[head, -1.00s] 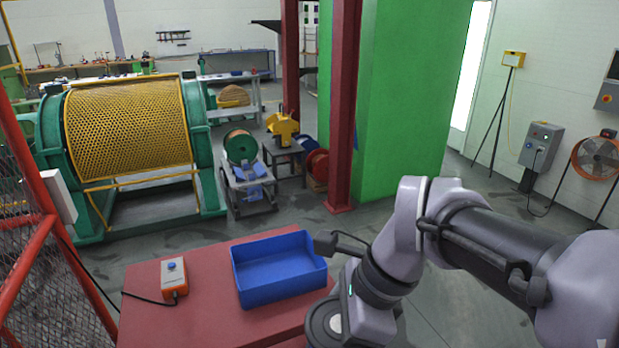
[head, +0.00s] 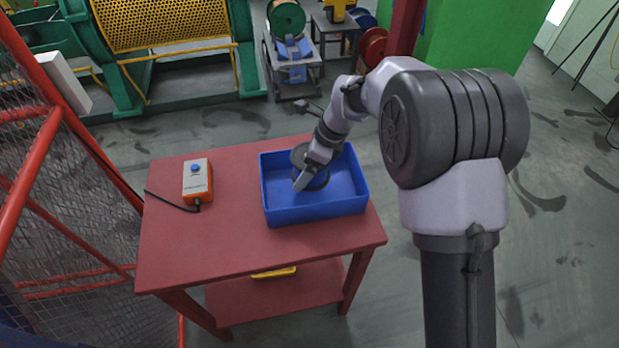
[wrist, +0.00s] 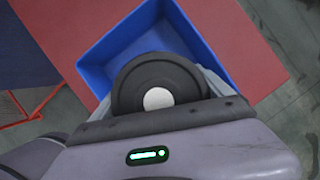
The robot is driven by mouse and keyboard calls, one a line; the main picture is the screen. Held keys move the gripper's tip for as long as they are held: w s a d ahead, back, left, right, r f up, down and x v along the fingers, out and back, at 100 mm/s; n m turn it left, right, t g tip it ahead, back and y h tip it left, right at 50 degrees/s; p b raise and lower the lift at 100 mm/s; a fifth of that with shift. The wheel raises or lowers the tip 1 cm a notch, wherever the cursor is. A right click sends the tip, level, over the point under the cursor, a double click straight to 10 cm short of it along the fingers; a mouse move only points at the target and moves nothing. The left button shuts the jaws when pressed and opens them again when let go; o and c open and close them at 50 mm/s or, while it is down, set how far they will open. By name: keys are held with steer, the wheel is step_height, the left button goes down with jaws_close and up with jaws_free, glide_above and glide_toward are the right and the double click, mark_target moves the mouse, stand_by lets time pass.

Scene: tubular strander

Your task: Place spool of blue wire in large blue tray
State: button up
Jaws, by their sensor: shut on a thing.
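The large blue tray (head: 340,205) sits on the red table's right half, open side up. My gripper (head: 310,176) reaches down into the tray's outline, shut on a dark round spool (head: 298,157). In the wrist view the spool (wrist: 130,90) shows as a black disc with a pale centre, with parts of my gripper (wrist: 157,90) on both sides. The tray (wrist: 95,60) lies behind and below it in that view. The spool's blue wire is hidden. I cannot tell whether the spool touches the tray floor.
An orange control box (head: 197,182) with a blue button and a black cable stands left of the tray on the red table (head: 220,250). A red mesh guard (head: 60,190) rises at the left. A cart (head: 292,70) stands behind the table.

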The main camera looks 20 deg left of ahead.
step_height(320, 180, down, 6)
steer(key=shift+w+f+b, duration=0.1)
steer(key=shift+f+b, duration=0.1)
steer(key=shift+b, duration=0.85)
